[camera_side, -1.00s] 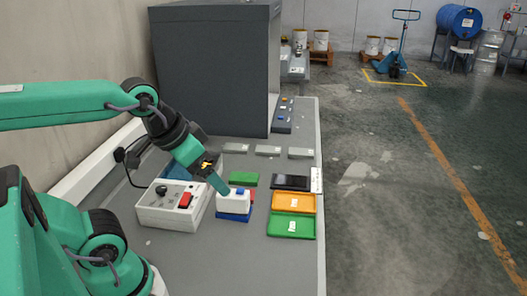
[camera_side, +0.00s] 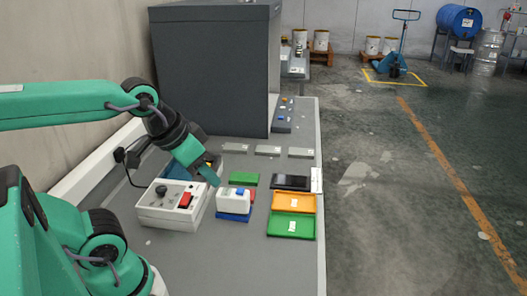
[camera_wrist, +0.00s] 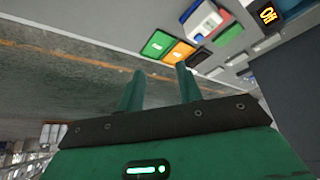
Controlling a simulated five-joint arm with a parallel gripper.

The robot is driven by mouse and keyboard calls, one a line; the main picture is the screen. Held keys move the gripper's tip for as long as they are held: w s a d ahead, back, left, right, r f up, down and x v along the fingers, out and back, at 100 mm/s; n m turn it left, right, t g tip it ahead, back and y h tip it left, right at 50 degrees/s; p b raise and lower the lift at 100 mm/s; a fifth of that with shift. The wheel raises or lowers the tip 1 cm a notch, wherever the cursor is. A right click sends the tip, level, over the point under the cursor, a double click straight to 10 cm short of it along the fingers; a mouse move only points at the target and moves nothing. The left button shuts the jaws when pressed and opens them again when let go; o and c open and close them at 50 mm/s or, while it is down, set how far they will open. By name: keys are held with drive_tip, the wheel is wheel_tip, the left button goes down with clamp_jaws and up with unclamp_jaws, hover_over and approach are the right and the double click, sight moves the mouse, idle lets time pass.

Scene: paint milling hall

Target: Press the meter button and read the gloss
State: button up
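The white meter (camera_side: 232,203) with a blue button (camera_side: 240,191) on top sits on a blue base (camera_side: 234,217) on the bench. It also shows at the top of the wrist view (camera_wrist: 204,22). My gripper (camera_side: 213,181) is above and left of the meter, apart from it. In the wrist view its two green fingers (camera_wrist: 157,72) stand apart with nothing between them. A dark display (camera_wrist: 267,14) with orange characters shows in the wrist view; I cannot read them surely. In the side view my gripper mostly hides it.
A control box (camera_side: 172,205) with a knob and red switch stands left of the meter. Right are an orange tray (camera_side: 279,203), a green tray (camera_side: 279,226) and a black panel (camera_side: 291,182). A green block (camera_side: 244,179) lies behind the meter. A large grey cabinet (camera_side: 210,75) stands behind.

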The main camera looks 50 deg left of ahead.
clamp_jaws()
idle(1.2)
